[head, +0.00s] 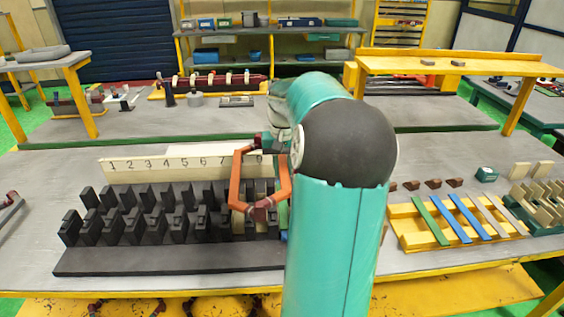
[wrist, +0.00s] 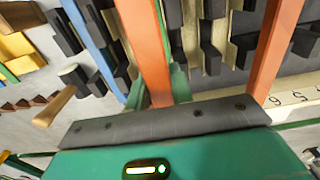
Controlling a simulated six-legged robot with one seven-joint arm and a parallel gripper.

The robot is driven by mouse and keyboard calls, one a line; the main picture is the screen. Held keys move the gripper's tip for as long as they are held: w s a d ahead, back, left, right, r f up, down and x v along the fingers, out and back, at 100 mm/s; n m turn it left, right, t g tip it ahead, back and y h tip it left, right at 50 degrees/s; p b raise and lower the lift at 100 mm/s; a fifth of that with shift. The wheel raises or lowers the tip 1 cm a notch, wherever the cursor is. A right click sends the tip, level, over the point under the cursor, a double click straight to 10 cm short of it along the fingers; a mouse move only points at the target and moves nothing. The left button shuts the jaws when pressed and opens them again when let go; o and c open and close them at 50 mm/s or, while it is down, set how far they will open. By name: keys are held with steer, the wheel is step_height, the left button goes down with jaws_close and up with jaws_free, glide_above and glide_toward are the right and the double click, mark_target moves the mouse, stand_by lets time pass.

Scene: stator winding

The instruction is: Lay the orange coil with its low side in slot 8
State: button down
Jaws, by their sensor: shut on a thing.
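The orange coil (head: 236,182) is an open hexagonal loop standing at the right end of the black toothed stator block (head: 165,257). Its lower end is down among the teeth, by the pale slot liners (head: 237,224). My gripper (head: 271,142) is shut on the coil's upper end, mostly hidden behind my arm. In the wrist view, two orange coil legs (wrist: 146,52) run away from my gripper's dark palm, over the teeth and liners. The white number board (head: 140,173) stands behind the block; the coil covers the area of number 8. I cannot tell if a leg is seated.
A yellow tray (head: 409,237) with green, blue and grey strips lies to the right. Small brown blocks (head: 434,183) and a green rack of pale pieces (head: 540,210) stand near it. A yellow raised shelf (head: 460,63) stands at the back right. Green and blue strips show beside the coil.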

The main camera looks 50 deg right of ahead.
steer(key=shift+r, duration=0.2)
steer(key=shift+w+d+f, duration=0.1)
steer(key=shift+w+f, duration=0.05)
steer(key=shift+w, duration=0.05)
steer(key=shift+s+f, duration=0.15)
steer(key=shift+f, duration=0.25)
glide_above(282, 205)
steer(key=shift+d+f, duration=0.2)
steer(key=shift+f, duration=2.2)
steer(key=shift+f, duration=0.85)
steer(key=shift+f, duration=1.65)
steer(key=shift+f, duration=0.35)
steer(key=shift+f, duration=0.1)
steer(key=shift+a+f, duration=0.1)
steer(key=shift+f, duration=0.1)
